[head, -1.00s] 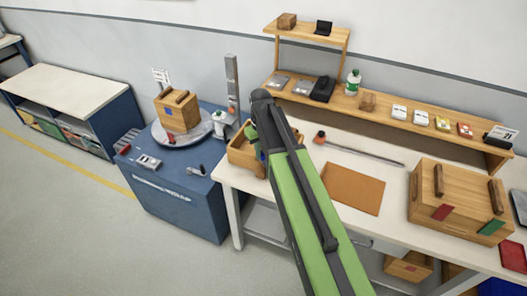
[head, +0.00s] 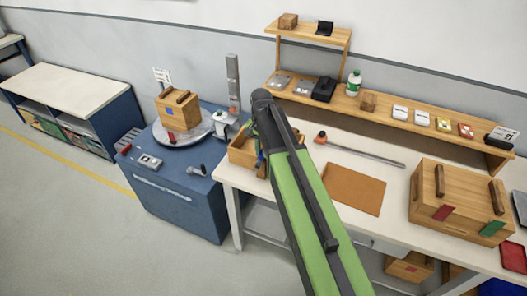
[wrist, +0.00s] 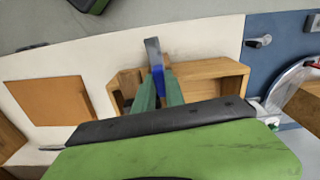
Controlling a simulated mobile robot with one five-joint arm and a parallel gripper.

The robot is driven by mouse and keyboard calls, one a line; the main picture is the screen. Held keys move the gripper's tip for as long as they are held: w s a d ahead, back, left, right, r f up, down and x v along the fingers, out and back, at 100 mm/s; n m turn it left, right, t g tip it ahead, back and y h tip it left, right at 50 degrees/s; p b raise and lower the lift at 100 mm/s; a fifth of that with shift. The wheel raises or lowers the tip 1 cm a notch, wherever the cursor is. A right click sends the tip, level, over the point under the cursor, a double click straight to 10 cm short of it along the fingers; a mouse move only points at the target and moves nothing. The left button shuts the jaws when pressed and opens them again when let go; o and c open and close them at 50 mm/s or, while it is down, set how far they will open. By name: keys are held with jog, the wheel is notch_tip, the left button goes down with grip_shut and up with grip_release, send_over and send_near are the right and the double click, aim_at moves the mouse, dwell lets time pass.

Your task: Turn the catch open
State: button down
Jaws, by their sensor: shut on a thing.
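My gripper (wrist: 158,92) shows in the wrist view with its green fingers closed on a small blue and grey piece (wrist: 153,52), over an open wooden tray (wrist: 208,70). The piece's lower part is hidden between the fingers. In the head view the tray (head: 238,157) sits at the bench's left end, and my arm hides part of it and most of the gripper. No catch is clearly readable. A wooden box (head: 180,108) with a dark handle and a blue square on its face stands on a round grey turntable (head: 199,133) on the blue cabinet.
The bench holds a brown mat (head: 354,189), a long grey rod with an orange end (head: 365,152) and a large wooden box (head: 455,203) with red and green patches. A grey post (head: 233,85) stands behind the turntable. A shelf (head: 385,112) runs along the back.

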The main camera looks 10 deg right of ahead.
jog(key=shift+w+d+m, duration=0.1)
jog(key=shift+w+m, duration=0.05)
jog(key=shift+m, duration=0.45)
jog(key=c, duration=1.4)
grip_release()
jog(key=shift+r+p, duration=0.55)
jog(key=shift+p, duration=0.05)
notch_tip(320, 180, up, 16)
jog(key=p, duration=1.6)
jog(key=shift+r, duration=0.25)
jog(key=shift+f, duration=0.1)
